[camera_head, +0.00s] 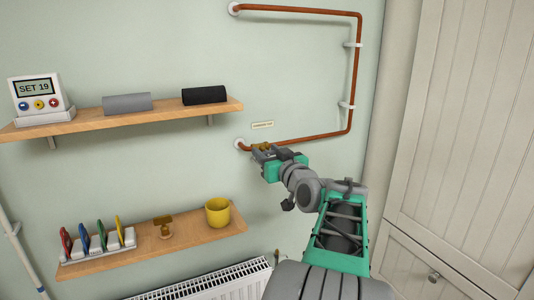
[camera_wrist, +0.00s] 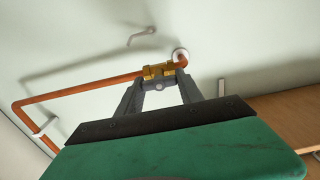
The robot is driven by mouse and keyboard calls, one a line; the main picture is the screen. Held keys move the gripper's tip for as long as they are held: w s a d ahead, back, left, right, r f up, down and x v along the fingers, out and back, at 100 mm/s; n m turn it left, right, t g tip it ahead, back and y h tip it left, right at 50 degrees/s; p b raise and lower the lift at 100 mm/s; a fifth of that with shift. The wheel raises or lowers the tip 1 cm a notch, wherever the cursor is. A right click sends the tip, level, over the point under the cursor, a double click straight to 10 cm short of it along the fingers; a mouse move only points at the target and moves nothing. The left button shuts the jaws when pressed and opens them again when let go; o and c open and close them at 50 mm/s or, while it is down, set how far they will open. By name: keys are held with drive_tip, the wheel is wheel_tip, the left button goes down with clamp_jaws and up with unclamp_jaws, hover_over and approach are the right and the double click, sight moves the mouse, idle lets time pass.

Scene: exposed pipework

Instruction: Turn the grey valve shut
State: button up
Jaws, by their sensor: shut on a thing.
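The valve has a brass body (camera_wrist: 153,71) on the copper pipe (camera_wrist: 85,92), close to where the pipe meets the wall at a white collar (camera_wrist: 180,54). A small grey part (camera_wrist: 158,86), which looks like the valve's handle, sits between my fingertips. My gripper (camera_head: 264,151) is at the left end of the lower pipe run in the head view and is shut on that part. In the head view the gripper hides most of the valve, and only a bit of brass (camera_head: 261,146) shows. The handle's angle cannot be told clearly.
The copper pipe (camera_head: 354,80) loops up the wall on white clips, with a small label (camera_head: 262,125) above the valve. Two wooden shelves are at left: the upper (camera_head: 80,125) holds a control box; the lower (camera_head: 205,238) a yellow mug (camera_head: 217,212). A panelled cupboard (camera_head: 460,130) stands right.

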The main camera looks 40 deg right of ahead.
drive_tip(key=c, duration=0.4)
drive_tip(key=shift+m, duration=0.4)
drive_tip(key=m+b, duration=0.1)
drive_tip(key=m, duration=0.2)
drive_tip(key=shift+d+f, duration=0.1)
drive_tip(key=m, duration=0.5)
drive_tip(key=m+p, duration=0.1)
drive_tip(key=m, duration=0.4)
drive_tip(key=shift+s+d+p, duration=0.1)
drive_tip(key=shift+p, duration=0.25)
drive_tip(key=shift+f+m+p, duration=0.1)
drive_tip(key=shift+m+p, duration=0.9)
drive_tip(key=shift+m, duration=1.1)
